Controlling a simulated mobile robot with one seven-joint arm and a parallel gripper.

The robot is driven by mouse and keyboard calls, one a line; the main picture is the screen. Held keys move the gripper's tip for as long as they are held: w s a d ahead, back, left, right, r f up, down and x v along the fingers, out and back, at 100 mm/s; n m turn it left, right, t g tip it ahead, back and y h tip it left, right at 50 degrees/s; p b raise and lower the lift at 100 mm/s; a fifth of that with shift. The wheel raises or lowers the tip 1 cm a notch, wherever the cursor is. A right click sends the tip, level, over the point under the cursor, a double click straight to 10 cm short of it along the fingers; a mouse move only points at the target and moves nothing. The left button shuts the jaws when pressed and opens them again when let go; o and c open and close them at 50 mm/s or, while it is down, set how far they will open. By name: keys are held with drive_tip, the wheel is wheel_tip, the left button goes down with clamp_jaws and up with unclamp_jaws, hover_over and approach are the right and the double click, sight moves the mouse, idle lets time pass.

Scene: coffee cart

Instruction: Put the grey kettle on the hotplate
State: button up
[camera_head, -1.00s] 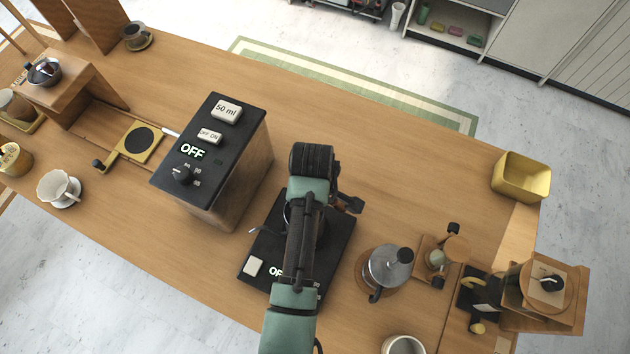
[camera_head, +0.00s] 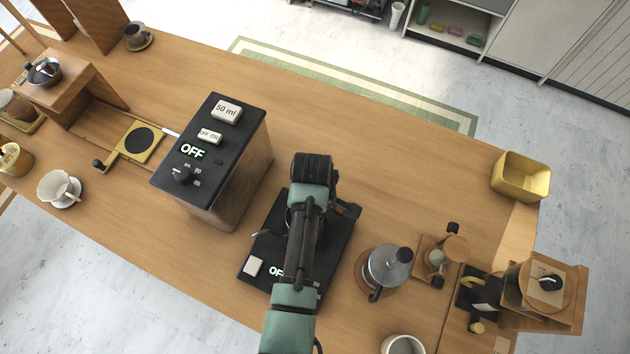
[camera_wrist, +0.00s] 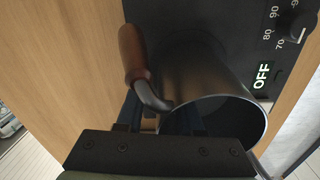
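The grey kettle (camera_wrist: 200,75) is a dark metallic open-topped vessel with a brown and black handle (camera_wrist: 135,55). In the wrist view it is over the black hotplate (camera_wrist: 275,55), beside the OFF label and dial. I cannot tell for certain whether its base touches the plate. In the head view my arm hides most of the kettle, and the black hotplate (camera_head: 262,250) shows around it. My gripper (camera_wrist: 160,120) is at the kettle's handle and rim. Its fingers stand apart, with the handle's lower end between them and a gap around it.
A black-topped machine (camera_head: 237,130) stands left of the hotplate. A silver pot (camera_head: 388,268) on a round wooden base stands to the right. A white cup (camera_head: 403,345) is at the front edge, and a yellow bin (camera_head: 520,178) at the far right. The table behind is clear.

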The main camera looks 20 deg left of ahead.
wheel_tip(320, 180, up, 12)
drive_tip(key=w+d+r+m+t+y, duration=0.1)
drive_tip(key=w+r+m+t, duration=0.45)
drive_tip(key=r, duration=0.85)
drive_tip(key=w+d+r+m+t+y, duration=0.1)
drive_tip(key=w+d+r+m+t, duration=0.1)
drive_tip(key=w+r+t, duration=0.8)
drive_tip(key=d+r+m+t, duration=0.3)
drive_tip(key=r+m, duration=0.1)
drive_tip(key=r, duration=1.5)
drive_tip(key=s+d+r+m+t+h, duration=0.1)
drive_tip(key=s+d+r+m+t, duration=0.1)
drive_tip(key=s+r+t, duration=0.2)
drive_tip(key=s+d+r+m+t+h, duration=0.1)
drive_tip(key=s+r+t, duration=0.3)
drive_tip(key=s+r, duration=0.5)
wheel_tip(320, 180, up, 7)
drive_tip(key=shift+s+d+r+m+b, duration=0.1)
drive_tip(key=shift+s+d+m+b, duration=0.35)
drive_tip(key=shift+d+m, duration=0.3)
drive_tip(key=shift+t, duration=0.25)
